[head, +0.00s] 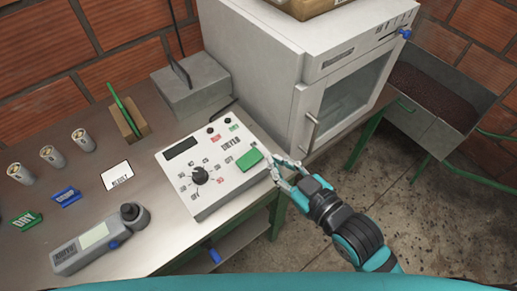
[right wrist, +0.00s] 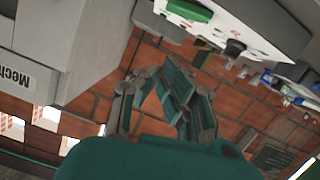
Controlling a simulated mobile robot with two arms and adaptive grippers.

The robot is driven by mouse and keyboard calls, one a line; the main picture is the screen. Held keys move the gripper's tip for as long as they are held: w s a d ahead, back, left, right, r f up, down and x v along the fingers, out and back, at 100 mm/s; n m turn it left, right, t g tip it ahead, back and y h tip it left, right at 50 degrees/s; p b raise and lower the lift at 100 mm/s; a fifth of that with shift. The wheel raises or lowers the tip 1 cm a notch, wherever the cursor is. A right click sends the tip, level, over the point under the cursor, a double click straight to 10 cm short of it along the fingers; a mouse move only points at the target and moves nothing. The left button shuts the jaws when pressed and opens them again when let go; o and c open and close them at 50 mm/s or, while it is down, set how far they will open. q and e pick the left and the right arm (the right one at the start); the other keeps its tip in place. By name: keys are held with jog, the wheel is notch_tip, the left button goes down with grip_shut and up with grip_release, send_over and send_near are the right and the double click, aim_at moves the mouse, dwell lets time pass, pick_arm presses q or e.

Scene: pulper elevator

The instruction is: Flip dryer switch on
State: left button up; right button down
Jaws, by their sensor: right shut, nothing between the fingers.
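The white dryer control box (head: 212,199) stands on the metal table, with a dark display, a black dial (head: 200,175), small red and black buttons and a green rocker switch (head: 250,160) at its right end. My right gripper (head: 277,168) is just right of the green switch, at the box's right edge; I cannot tell whether it touches the box. It is shut with nothing held. My left gripper is out of view.
A white oven-like cabinet (head: 343,95) stands behind the box. A grey bin of dark grains (head: 432,93) is at the right. A handheld meter (head: 92,241), cups, a grey block (head: 192,87) and green and blue signs occupy the table's left. Open floor lies right of the table.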

jog(key=p, duration=0.2)
send_over(258, 158)
jog(key=shift+s+a+f, duration=0.1)
jog(key=shift+s+f, duration=0.05)
jog(key=shift+f, duration=0.3)
jog(key=shift+s+a+f, duration=0.1)
jog(key=shift+f, duration=0.35)
jog(key=f, duration=0.2)
jog(key=shift+w+d+f, duration=0.1)
jog(key=shift+w+f, duration=0.1)
jog(key=shift+f, duration=0.1)
jog(key=shift+d+f, duration=0.2)
jog(key=shift+f, duration=0.6)
